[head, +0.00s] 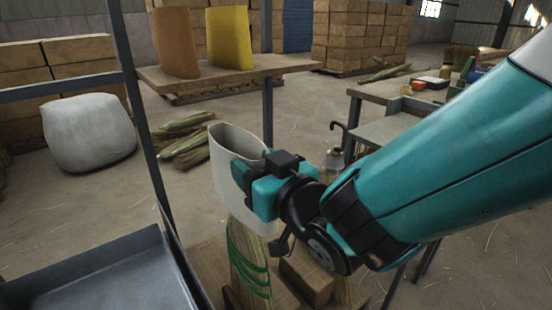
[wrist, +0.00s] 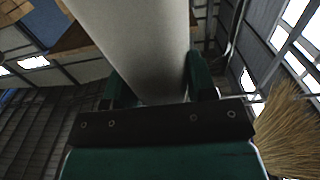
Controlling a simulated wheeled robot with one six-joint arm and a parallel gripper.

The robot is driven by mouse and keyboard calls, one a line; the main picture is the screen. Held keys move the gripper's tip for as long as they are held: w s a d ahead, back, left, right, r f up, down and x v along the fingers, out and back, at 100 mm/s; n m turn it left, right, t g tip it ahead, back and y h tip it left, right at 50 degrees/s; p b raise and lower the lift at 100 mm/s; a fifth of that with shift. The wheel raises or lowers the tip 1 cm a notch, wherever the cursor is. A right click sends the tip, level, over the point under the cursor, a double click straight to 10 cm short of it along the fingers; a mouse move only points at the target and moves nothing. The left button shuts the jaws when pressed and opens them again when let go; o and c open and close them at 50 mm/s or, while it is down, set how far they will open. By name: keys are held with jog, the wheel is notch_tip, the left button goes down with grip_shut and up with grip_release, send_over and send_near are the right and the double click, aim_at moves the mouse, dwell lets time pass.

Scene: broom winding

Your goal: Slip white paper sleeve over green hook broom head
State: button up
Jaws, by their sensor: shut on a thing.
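The white paper sleeve (head: 226,185) is an open-topped oval tube, roughly upright and slightly tilted. My gripper (head: 245,180) is shut on its right side. In the wrist view, the sleeve (wrist: 130,45) fills the space between the two dark green fingers of my gripper (wrist: 160,82). A broom head with green bands (head: 248,262) stands bristly and upright directly below the sleeve in the head view. The sleeve's lower edge meets or overlaps the top of this broom head in the picture. I cannot tell whether any of the broom is inside the sleeve.
A grey metal tray (head: 100,275) is at the lower left. A shelf holds an orange sleeve (head: 174,42) and a yellow sleeve (head: 229,37). A dark hook (head: 340,127) rises near the right-hand table.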

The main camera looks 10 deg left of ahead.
jog(key=shift+f+b, duration=2)
jog(key=b, duration=1.3)
send_over(263, 281)
jog(key=shift+w+a+f, duration=0.1)
jog(key=shift+f, duration=3.15)
jog(key=shift+w+a+f, duration=0.1)
jog(key=shift+f, duration=3.15)
jog(key=shift+f+b, duration=5.4)
jog(key=shift+b, duration=0.05)
jog(key=shift+f+b, duration=0.75)
jog(key=shift+b, duration=0.05)
